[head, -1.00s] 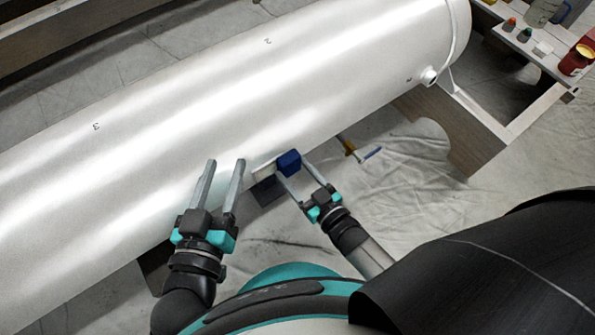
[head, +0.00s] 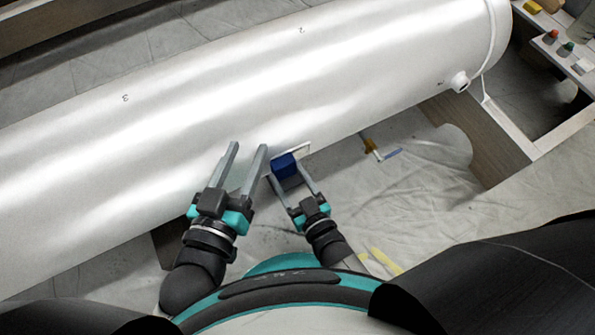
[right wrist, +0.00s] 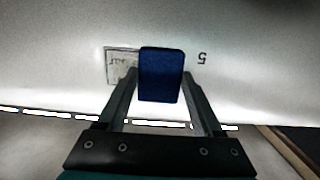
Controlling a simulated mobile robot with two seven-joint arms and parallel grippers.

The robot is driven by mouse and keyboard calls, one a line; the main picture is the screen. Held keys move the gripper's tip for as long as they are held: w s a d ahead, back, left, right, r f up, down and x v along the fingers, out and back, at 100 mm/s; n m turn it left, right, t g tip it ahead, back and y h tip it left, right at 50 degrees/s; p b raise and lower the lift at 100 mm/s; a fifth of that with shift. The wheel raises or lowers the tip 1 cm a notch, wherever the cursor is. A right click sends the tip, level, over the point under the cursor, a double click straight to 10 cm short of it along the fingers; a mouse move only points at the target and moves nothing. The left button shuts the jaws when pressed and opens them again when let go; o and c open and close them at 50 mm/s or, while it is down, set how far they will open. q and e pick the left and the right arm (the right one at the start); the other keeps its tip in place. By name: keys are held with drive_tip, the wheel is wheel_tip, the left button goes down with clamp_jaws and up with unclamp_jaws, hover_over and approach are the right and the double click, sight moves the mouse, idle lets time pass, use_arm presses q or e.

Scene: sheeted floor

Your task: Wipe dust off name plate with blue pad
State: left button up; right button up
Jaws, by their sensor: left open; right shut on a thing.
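The blue pad (head: 284,166) is a small dark blue block held between the fingers of my right gripper (head: 287,170). It also shows in the right wrist view (right wrist: 161,75), upright between the fingers (right wrist: 160,78). The name plate (right wrist: 121,66) is a pale rectangle with dark markings on the white cylinder (head: 130,135). The pad hides part of it; an edge (head: 304,149) shows beside the pad in the head view. Whether pad and plate touch is hard to tell. My left gripper (head: 249,147) is open and empty, in front of the cylinder, left of the pad.
A wooden cradle (head: 480,140) stands under the cylinder's right end. A brush-like tool (head: 371,149) lies on the sheeted floor (head: 420,205). A bench (head: 565,55) with small items is at the upper right. Yellow marks (head: 385,261) lie by my right forearm.

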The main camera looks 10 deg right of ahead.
drive_tip(key=shift+s+a, duration=0.35)
drive_tip(key=shift+a, duration=0.35)
drive_tip(key=shift+w+d, duration=0.4)
drive_tip(key=shift+d, duration=0.5)
drive_tip(key=shift+w+d, duration=0.35)
drive_tip(key=shift+d, duration=0.5)
drive_tip(key=shift+w+d+r+p, duration=0.1)
drive_tip(key=shift+w+d, duration=0.2)
drive_tip(key=shift+d, duration=0.45)
drive_tip(key=shift+w+d+p, duration=0.15)
drive_tip(key=shift+w+d, duration=0.2)
drive_tip(key=shift+d, duration=0.4)
drive_tip(key=shift+w+d+r+p, duration=0.1)
drive_tip(key=shift+w+d, duration=0.2)
drive_tip(key=shift+d, duration=0.45)
drive_tip(key=p+v, duration=0.1)
drive_tip(key=v, duration=0.5)
drive_tip(key=shift+f, duration=0.5)
drive_tip(key=shift+s, duration=0.25)
drive_tip(key=shift+p+v, duration=0.3)
drive_tip(key=shift+v, duration=1.1)
